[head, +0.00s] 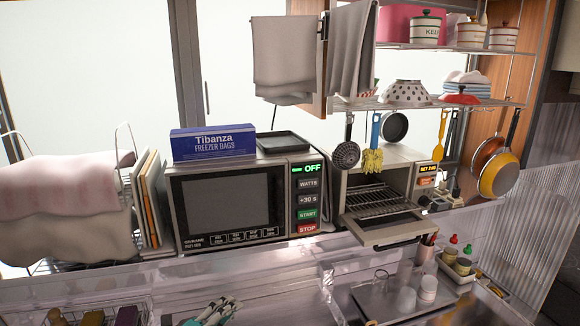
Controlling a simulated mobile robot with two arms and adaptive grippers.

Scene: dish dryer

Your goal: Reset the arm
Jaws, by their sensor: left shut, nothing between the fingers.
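My right gripper is not in view.
A toaster oven (385,190) has its door down. A wire basket (100,312) is at the lower left, and a tray (392,292) with cups is at the lower right. Utensils and pans hang below the shelf (440,101). A dish rack with cloths (62,190) is at left.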

